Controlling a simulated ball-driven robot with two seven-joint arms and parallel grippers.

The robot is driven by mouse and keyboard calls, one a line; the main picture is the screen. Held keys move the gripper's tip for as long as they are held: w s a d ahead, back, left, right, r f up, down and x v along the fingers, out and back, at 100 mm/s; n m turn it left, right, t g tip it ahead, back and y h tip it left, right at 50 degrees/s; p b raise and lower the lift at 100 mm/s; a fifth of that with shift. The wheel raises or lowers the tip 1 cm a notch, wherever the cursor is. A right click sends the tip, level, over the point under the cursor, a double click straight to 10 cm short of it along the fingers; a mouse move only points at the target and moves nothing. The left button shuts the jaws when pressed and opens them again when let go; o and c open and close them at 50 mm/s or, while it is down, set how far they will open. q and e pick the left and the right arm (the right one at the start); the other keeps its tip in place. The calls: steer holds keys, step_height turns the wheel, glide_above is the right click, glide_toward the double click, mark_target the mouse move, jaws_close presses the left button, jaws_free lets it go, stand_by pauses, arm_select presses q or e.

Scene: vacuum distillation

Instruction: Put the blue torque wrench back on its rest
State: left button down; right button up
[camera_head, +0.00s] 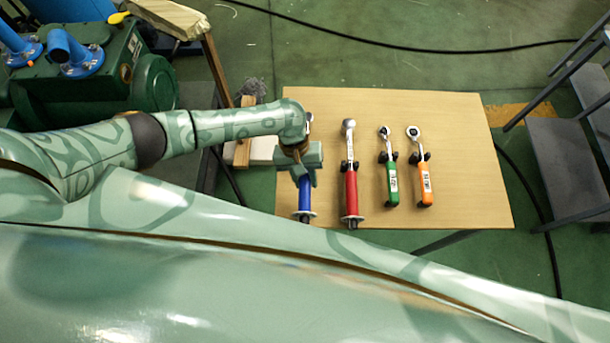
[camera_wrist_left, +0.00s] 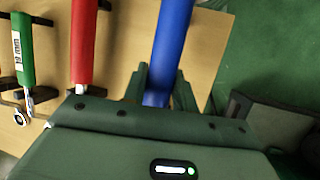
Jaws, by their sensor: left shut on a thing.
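The blue torque wrench (camera_head: 305,193) is at the left end of the wooden table, handle towards my body. My left gripper (camera_head: 304,176) is over it and shut on its handle. In the left wrist view the blue handle (camera_wrist_left: 171,45) passes between the two green fingers (camera_wrist_left: 158,92). The wrench's head is mostly hidden by my arm. Its rest is not visible under the gripper, so I cannot tell whether the wrench touches it. My right gripper is not in view.
A red wrench (camera_head: 351,190), a green wrench (camera_head: 392,182) and an orange wrench (camera_head: 425,185) lie to the right on small black rests. The right part of the table (camera_head: 475,160) is bare. A grey chair (camera_head: 565,160) stands beyond it.

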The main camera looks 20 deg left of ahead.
arm_select(q)
steer(key=shift+d+f+b, duration=0.1)
steer(key=shift+f+b, duration=0.8)
steer(key=shift+f, duration=0.4)
steer(key=c, duration=1)
jaws_free()
steer(key=shift+c, duration=0.2)
steer(key=shift+s+f, duration=0.1)
steer(key=p+v, duration=0.5)
steer(key=v, duration=1.1)
steer(key=shift+r, duration=0.25)
